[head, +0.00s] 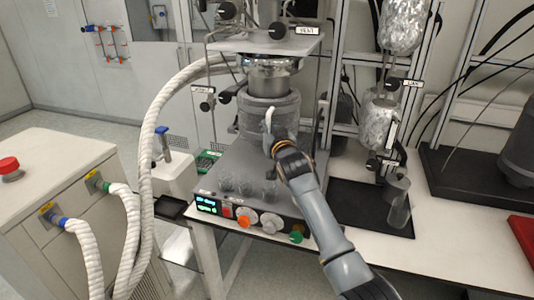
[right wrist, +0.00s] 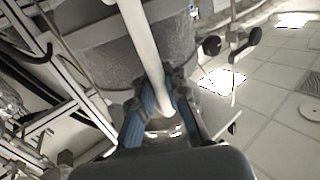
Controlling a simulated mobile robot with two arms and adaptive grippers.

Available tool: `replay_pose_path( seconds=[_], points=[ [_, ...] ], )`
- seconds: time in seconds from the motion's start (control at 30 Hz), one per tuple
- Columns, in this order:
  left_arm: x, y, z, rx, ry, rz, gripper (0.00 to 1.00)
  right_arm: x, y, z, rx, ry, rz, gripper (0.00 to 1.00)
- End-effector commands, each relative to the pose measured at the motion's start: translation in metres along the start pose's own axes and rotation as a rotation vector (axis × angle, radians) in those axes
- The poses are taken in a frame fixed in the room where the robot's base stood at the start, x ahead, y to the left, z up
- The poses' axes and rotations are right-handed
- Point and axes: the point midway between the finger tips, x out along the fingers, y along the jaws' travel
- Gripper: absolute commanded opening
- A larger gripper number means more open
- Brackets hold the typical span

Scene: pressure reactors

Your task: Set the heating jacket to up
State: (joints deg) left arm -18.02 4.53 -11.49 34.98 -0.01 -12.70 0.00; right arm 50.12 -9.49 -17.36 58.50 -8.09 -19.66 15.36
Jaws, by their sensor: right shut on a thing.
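The heating jacket (head: 258,118) is a dark grey cylinder on the reactor stand, below the silver reactor head (head: 273,76). It also fills the upper middle of the right wrist view (right wrist: 108,62). A white curved handle (head: 268,118) is at its front; in the right wrist view the handle (right wrist: 147,50) comes down between my fingers. My right gripper (head: 275,140) is shut on this handle, with blue finger pads on either side in the right wrist view (right wrist: 163,105). The jacket's lower edge is partly hidden by my gripper. My left gripper is out of view.
The stand's base (head: 222,172) carries several small glasses and a front panel with knobs (head: 245,217). A thick white hose (head: 147,150) arches at the left.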

Motion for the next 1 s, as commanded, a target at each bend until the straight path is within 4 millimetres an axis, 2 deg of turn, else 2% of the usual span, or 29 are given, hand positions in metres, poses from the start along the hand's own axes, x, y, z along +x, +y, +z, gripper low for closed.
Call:
replay_pose_path(
  seconds=[0.03,0.17,0.4,0.57,0.87,0.9,1.0],
  points=[
    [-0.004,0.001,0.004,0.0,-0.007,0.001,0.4,0.004,-0.002,-0.018,-0.002,0.013,-0.004,0.0],
    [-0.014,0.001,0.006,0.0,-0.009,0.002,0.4,0.007,-0.001,-0.04,0.0,0.015,-0.006,0.0],
    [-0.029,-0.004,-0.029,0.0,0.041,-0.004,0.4,0.008,-0.001,-0.069,0.0,0.015,-0.005,0.0],
    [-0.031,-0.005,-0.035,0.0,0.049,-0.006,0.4,0.008,-0.001,-0.074,0.0,0.014,-0.005,0.0],
    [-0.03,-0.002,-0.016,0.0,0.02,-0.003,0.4,0.008,0.0,-0.074,-0.001,0.013,-0.004,0.0],
    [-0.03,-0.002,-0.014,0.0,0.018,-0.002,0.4,0.008,0.0,-0.074,-0.001,0.013,-0.004,0.13],
    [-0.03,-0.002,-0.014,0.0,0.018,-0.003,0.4,0.008,0.0,-0.073,-0.001,0.011,-0.004,0.33]
  ],
)
